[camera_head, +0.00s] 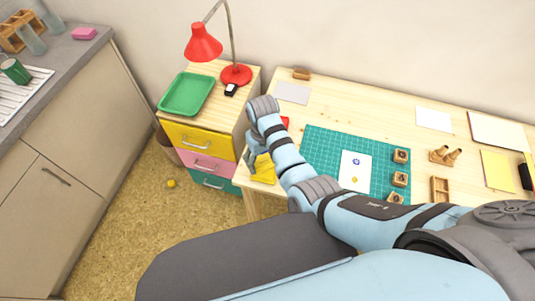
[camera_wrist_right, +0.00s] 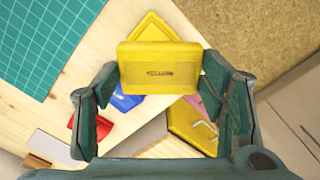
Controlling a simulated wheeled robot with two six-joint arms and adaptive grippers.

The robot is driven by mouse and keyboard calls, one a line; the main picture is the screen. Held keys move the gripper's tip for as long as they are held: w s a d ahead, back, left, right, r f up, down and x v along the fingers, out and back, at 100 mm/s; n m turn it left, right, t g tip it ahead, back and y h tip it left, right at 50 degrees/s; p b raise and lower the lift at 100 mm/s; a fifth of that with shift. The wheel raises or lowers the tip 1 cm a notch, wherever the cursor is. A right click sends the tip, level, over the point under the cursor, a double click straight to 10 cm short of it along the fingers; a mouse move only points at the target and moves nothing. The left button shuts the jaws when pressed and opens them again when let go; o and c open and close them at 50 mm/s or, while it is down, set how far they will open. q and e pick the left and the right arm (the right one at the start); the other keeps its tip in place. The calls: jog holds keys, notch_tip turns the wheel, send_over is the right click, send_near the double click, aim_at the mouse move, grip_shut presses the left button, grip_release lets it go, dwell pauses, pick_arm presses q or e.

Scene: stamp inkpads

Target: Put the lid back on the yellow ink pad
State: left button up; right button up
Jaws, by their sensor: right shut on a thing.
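The yellow lid (camera_wrist_right: 160,68), with small dark lettering on its face, is between the fingers of my right gripper (camera_wrist_right: 160,90) in the right wrist view. The gripper is shut on it. The yellow ink pad (camera_wrist_right: 150,27) lies on the desk beyond the lid, near the desk's edge, and the lid hides part of it. In the head view my right gripper (camera_head: 252,150) is over the desk's left end, and yellow (camera_head: 264,170) shows just below it; I cannot tell pad from lid there. My left gripper is not in view.
Blue (camera_wrist_right: 126,101) and red (camera_wrist_right: 98,128) ink pads lie close by on the desk. A green cutting mat (camera_head: 320,150) with wooden stamps (camera_head: 400,156) is to the right. A drawer cabinet (camera_head: 198,137) with a green tray (camera_head: 187,94) and red lamp (camera_head: 203,45) stands left.

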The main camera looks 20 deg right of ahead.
aim_at(264, 167)
jog(key=m, duration=0.8)
jog(key=shift+m, duration=0.3)
jog(key=shift+f+p, duration=0.1)
jog(key=shift+p, duration=0.5)
notch_tip(264, 167, down, 6)
jog(key=b, duration=0.3)
jog(key=shift+r+b, duration=0.2)
jog(key=shift+b, duration=0.2)
jog(key=shift+p, duration=0.45)
jog(key=shift+f, duration=0.5)
dwell(0.9)
